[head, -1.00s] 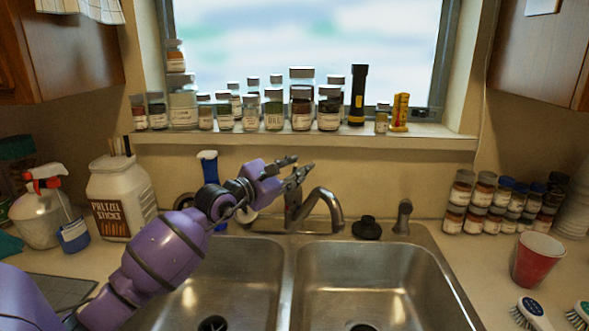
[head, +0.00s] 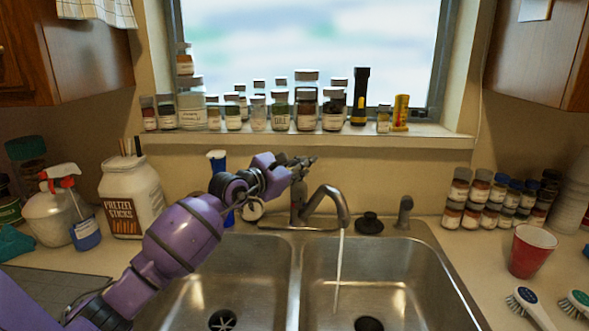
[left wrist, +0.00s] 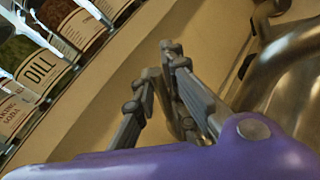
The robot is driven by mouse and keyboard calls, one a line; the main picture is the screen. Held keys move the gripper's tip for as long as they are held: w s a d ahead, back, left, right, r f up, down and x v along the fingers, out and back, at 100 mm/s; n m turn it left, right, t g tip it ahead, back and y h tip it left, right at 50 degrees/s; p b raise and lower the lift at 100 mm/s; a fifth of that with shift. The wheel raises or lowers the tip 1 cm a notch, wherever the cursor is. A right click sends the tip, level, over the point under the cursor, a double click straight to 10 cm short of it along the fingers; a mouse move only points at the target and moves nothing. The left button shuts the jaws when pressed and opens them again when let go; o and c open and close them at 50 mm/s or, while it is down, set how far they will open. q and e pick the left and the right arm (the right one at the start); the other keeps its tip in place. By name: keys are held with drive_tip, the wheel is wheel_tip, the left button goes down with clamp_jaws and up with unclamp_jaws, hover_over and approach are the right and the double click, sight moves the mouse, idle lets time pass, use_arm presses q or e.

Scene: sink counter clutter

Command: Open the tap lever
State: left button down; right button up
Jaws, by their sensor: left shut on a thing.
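The tap (head: 322,201) stands behind the divider between the two sink basins, its spout over the right basin. A stream of water runs from the spout. My left gripper (head: 308,162) is at the top of the tap body, shut on the tap lever, which its fingers mostly hide. In the left wrist view the gripper fingers (left wrist: 172,52) are close together, and the curved metal tap (left wrist: 285,55) shows at the right. My right gripper is in neither view.
Glass jars (head: 281,110) line the sill above the tap, with a black flashlight (head: 360,96). A pretzel jar (head: 132,197) and spray bottle (head: 55,212) stand left.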

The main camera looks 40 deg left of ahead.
use_arm(q)
drive_tip(key=r+p, duration=0.1)
drive_tip(key=a+r+n+g+p, duration=0.1)
drive_tip(key=shift+w+a+r, duration=0.15)
drive_tip(key=shift+a+r, duration=0.05)
drive_tip(key=shift+r, duration=0.1)
drive_tip(key=shift+w+a+r+n+g+p, duration=0.1)
drive_tip(key=shift+w+a+n+g+p, duration=0.3)
drive_tip(key=shift+w+n+p, duration=0.1)
drive_tip(key=shift+w+a+f+n+g+h, duration=0.15)
drive_tip(key=shift+w+f+n+g+h, duration=0.15)
drive_tip(key=shift+w+f+n+g, duration=0.1)
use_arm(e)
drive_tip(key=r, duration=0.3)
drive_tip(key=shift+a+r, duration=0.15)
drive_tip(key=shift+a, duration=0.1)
use_arm(q)
drive_tip(key=c, duration=1.9)
unclamp_jaws()
drive_tip(key=shift+f, duration=0.1)
drive_tip(key=shift+c, duration=0.2)
drive_tip(key=shift+o, duration=0.6)
drive_tip(key=shift+w+f, duration=0.1)
drive_tip(key=shift+f, duration=0.1)
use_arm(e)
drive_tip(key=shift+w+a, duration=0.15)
